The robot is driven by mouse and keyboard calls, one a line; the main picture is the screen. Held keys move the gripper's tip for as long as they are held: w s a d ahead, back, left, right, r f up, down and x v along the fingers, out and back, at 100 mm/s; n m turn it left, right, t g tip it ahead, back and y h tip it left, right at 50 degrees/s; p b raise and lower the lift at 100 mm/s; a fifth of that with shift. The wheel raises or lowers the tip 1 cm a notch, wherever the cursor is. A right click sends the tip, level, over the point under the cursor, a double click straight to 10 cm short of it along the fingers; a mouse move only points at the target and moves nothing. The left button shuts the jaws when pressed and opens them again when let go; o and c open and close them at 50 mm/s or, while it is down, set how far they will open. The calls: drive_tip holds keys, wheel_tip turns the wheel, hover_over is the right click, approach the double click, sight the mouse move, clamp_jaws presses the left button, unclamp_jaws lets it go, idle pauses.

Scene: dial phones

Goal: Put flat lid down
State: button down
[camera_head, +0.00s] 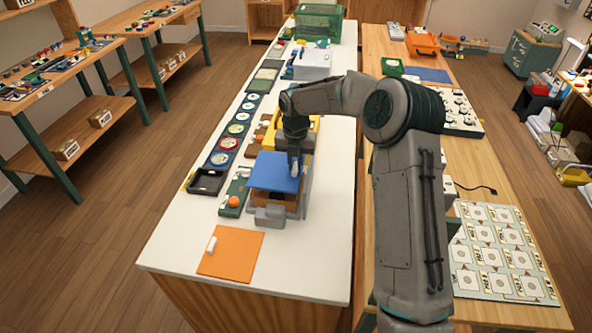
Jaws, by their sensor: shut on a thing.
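My gripper (294,168) is above the white table, its fingertips at the right edge of a flat blue lid (271,176). It appears shut on the lid's small pale handle; the fingertips are small and partly hidden. The blue lid lies over the top of a brown box (270,198). I cannot tell whether the lid rests on the box or hangs slightly above it. An orange flat panel (232,262) with a small white handle lies flat on the table's front part.
A grey block (269,216) stands right in front of the brown box. A black tray (206,182) and a green piece with an orange knob (234,201) are to its left. Several round dials line the table's left side. The white table (310,262) is clear at front right.

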wheel_tip(320, 180, down, 4)
drive_tip(key=shift+w+f+p, duration=0.1)
drive_tip(key=shift+w+p, duration=0.05)
drive_tip(key=shift+p, duration=0.5)
drive_tip(key=shift+f+b, duration=0.35)
drive_tip(key=shift+f, duration=0.05)
drive_tip(key=c, duration=1.7)
unclamp_jaws()
wheel_tip(320, 180, up, 13)
drive_tip(key=shift+f+b, duration=0.1)
drive_tip(key=shift+b, duration=0.55)
